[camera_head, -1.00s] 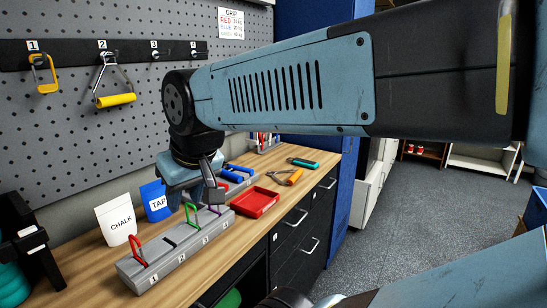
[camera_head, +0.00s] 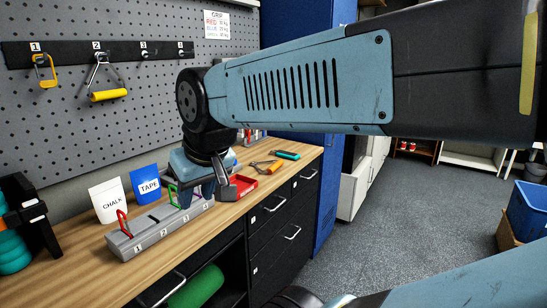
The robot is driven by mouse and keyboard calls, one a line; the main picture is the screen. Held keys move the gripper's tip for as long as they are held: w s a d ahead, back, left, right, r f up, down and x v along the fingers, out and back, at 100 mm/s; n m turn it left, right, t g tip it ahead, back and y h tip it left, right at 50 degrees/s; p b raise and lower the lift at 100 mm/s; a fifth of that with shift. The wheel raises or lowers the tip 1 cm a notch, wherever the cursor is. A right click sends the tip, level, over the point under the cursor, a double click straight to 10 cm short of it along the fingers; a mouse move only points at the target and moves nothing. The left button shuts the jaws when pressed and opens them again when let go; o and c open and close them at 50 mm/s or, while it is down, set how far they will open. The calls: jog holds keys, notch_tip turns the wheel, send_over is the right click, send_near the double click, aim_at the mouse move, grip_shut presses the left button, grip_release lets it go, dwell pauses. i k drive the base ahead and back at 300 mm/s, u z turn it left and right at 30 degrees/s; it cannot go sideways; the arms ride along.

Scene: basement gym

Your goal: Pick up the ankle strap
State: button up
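I cannot pick out an ankle strap in view. A yellow clip-like piece (camera_head: 45,71) hangs on hook 1 of the pegboard rail, and a yellow-handled grip (camera_head: 108,95) hangs on hook 2. Hooks 3 and 4 look bare. My gripper (camera_head: 207,198) points down over the wooden counter (camera_head: 75,255), at the right part of a grey numbered rack (camera_head: 150,235). The rack holds a red gripper tool (camera_head: 123,223) and a green one (camera_head: 173,195). My gripper hides part of the rack and counter behind it. Its finger gap is not clear.
A white CHALK pouch (camera_head: 108,202) and a blue TAPE pouch (camera_head: 147,186) stand behind the rack. A red tray (camera_head: 243,184) is partly hidden by my gripper. Orange-handled pliers (camera_head: 268,167) lie beyond. Black drawers (camera_head: 280,225) front the counter.

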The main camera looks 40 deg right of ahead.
aim_at(281, 153)
jog(key=u, duration=0.55)
jog(key=i, duration=0.15)
jog(key=z, duration=3.05)
jog(key=k, duration=0.5)
jog(key=u, duration=0.9)
jog(key=i, duration=0.7)
jog(key=u, duration=0.05)
